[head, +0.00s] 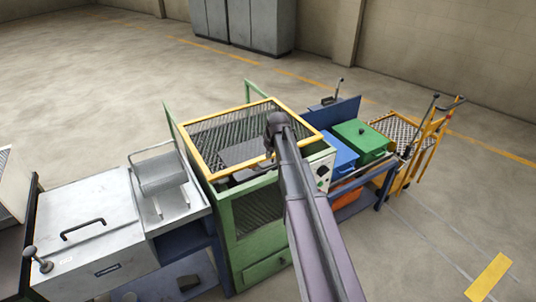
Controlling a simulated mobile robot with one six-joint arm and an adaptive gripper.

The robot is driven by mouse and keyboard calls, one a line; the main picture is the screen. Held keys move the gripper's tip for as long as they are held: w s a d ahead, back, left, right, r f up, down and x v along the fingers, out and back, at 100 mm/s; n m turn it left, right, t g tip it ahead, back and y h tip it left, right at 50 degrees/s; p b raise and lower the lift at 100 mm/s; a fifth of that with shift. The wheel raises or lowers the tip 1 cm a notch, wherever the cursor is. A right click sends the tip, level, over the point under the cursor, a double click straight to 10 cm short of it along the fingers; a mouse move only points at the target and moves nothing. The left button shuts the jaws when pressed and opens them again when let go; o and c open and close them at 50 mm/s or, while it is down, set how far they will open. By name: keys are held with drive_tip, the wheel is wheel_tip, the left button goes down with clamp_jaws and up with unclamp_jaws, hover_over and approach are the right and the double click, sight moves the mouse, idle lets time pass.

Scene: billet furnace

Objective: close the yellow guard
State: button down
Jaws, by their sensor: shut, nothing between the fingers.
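The yellow guard (196,153) is a rectangular yellow frame with dark mesh, at the top of a green machine (228,215) in the middle of the head view. A dark gap shows under its near edge, above the machine's front. I cannot tell its exact tilt. My gripper (268,157) is small and dark, at the end of my arm, over the near right part of the frame. It is shut and empty. I cannot tell whether it touches the guard. My arm hides part of the frame's right side and the machine's front right corner.
Left stands a grey bench with a lidded box (95,222) and a metal rack (163,180). Right are a blue bin (338,152), a green bin (360,140) and a yellow hand truck (432,140). Grey cabinets (245,22) stand behind. Open floor lies at the right.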

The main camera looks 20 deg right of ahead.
drive_tip(key=shift+p+v, duration=1.6)
drive_tip(key=shift+v, duration=0.35)
drive_tip(key=c, duration=0.6)
unclamp_jaws()
drive_tip(key=shift+c, duration=0.2)
drive_tip(key=d+r+m+g+p, duration=0.1)
drive_tip(key=d+r+m+p, duration=0.2)
drive_tip(key=m, duration=1.5)
drive_tip(key=shift+s+d+r+p, duration=0.2)
drive_tip(key=shift+d+r+p, duration=0.2)
drive_tip(key=shift+r+p, duration=0.6)
drive_tip(key=shift+f, duration=0.3)
drive_tip(key=b+x, duration=1.3)
drive_tip(key=shift+s+d+f, duration=0.15)
drive_tip(key=shift+d+f, duration=0.05)
drive_tip(key=shift+f, duration=0.1)
